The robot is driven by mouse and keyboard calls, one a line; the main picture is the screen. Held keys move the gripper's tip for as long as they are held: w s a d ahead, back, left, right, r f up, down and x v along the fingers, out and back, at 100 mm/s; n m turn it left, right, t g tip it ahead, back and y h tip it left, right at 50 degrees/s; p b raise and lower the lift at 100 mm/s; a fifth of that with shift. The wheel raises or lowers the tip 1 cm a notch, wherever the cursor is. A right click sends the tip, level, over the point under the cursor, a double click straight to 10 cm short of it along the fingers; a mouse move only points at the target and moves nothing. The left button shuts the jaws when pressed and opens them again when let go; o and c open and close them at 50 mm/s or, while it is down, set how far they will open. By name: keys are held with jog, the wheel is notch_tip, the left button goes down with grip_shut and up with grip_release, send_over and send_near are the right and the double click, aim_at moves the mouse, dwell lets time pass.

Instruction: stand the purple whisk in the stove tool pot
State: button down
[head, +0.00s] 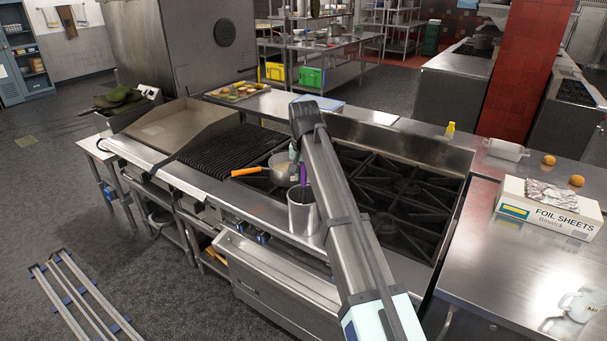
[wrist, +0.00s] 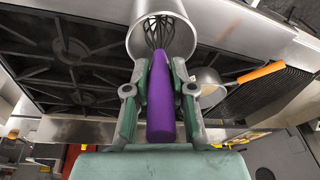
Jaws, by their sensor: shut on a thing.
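The purple whisk (head: 303,173) is head-down over the metal stove tool pot (head: 302,216). In the wrist view, my gripper (wrist: 160,75) is shut around its purple handle (wrist: 160,105), with a finger on each side. The dark wire head points into the round mouth of the pot (wrist: 180,42) and overlaps its inside. How deep it sits, and whether it touches the bottom, is hidden. In the head view the pot stands upright at the stove's front edge, and my arm hides most of my gripper.
A saucepan (head: 283,176) with an orange handle (head: 245,172) sits just behind and left of the pot. Black burner grates (head: 400,195) spread to the right, and a ribbed grill (head: 215,150) lies left. A foil sheets box (head: 550,208) is on the right counter.

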jog(key=c, duration=0.9)
grip_release()
